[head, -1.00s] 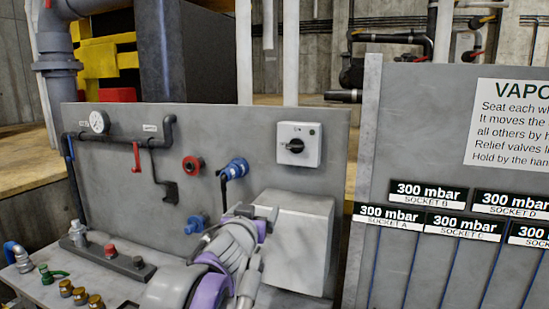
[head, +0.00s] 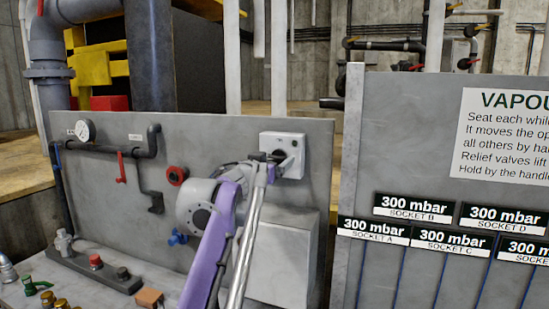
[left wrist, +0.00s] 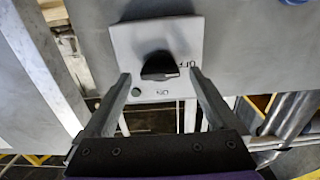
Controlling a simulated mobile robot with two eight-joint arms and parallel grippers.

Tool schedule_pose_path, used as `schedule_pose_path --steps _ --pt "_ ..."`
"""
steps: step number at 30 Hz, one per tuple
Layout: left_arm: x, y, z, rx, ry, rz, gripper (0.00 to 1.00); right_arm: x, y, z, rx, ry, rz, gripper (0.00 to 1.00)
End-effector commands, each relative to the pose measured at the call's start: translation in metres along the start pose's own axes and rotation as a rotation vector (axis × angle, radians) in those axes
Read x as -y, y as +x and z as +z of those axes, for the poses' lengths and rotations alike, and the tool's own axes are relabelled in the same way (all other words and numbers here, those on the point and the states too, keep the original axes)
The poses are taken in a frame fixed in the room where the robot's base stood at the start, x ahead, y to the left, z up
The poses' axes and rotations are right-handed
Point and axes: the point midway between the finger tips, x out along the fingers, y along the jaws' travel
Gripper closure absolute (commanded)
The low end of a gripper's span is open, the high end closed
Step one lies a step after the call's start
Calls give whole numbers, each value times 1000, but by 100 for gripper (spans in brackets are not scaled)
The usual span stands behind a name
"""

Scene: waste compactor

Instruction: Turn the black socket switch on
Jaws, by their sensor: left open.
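The black socket switch is a dark rotary knob (left wrist: 160,66) on a pale square plate (left wrist: 128,40), with OFF at its right and ON below it in the left wrist view. The knob's bar lies across the picture, its narrow end towards OFF. In the head view the plate (head: 294,140) is on the upper right of the grey panel, the knob partly hidden by my gripper. My left gripper (head: 277,158) is open in front of the plate. In the left wrist view its fingers (left wrist: 160,75) stand on either side of the knob, with gaps visible. My right gripper is not in view.
A grey box (head: 285,255) stands below the switch, close under my left arm. A red round fitting (head: 177,176), pipework and a gauge (head: 85,130) are on the panel to the left. A board with 300 mbar socket labels (head: 450,180) stands to the right.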

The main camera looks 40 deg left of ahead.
Motion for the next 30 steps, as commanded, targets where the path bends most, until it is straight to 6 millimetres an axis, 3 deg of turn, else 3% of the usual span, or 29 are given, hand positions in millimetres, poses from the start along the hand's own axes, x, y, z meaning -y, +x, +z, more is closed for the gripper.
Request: schedule_pose_path --steps 12,26,30 --pt "0 9 1 0 0 -1 9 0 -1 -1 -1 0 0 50" --pt "0 9 1 0 0 -1 92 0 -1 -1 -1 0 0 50" --pt "0 9 0 0 4 -1 93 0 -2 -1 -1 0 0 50"
